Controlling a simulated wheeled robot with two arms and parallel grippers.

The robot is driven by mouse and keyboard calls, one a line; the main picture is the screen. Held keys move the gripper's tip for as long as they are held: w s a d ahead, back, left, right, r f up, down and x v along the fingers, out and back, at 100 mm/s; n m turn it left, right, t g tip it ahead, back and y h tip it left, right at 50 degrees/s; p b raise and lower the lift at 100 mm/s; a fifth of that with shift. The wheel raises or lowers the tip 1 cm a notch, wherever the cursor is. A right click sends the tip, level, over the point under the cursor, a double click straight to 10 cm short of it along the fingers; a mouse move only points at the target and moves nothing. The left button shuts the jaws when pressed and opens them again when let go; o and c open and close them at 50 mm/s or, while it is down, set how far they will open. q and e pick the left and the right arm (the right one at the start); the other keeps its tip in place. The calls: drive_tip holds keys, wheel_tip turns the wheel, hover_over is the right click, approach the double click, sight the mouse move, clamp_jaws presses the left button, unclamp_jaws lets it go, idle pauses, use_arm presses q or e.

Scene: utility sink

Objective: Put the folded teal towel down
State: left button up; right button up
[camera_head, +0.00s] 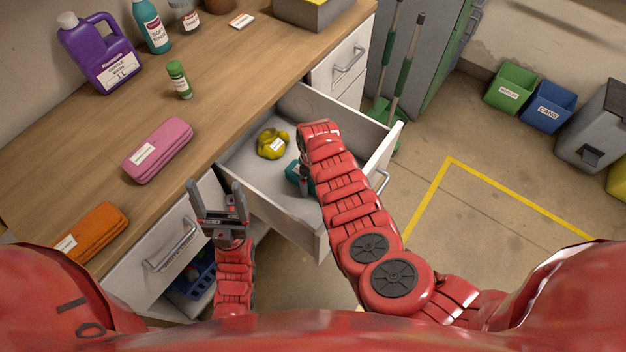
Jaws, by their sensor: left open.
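The teal towel (292,172) shows only in part inside the open drawer (253,160), beside and behind my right forearm. My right gripper (304,184) points down into the drawer at the teal towel. The arm hides most of its fingers, so I cannot tell whether they are closed on the towel or whether the towel rests on the drawer floor. My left gripper (215,190) is open and empty, with its fingers up, in front of the counter edge and left of the drawer.
A yellow crumpled item (271,143) lies in the drawer. A pink folded towel (158,150), an orange folded towel (91,232), a green-capped bottle (179,79) and a purple jug (98,52) are on the counter. The floor at right is open, with bins (512,87) beyond.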

drive_tip(key=shift+w+r+p, duration=0.1)
drive_tip(key=shift+r+p, duration=0.25)
drive_tip(key=shift+r, duration=0.35)
wheel_tip(320, 180, up, 11)
idle(0.6)
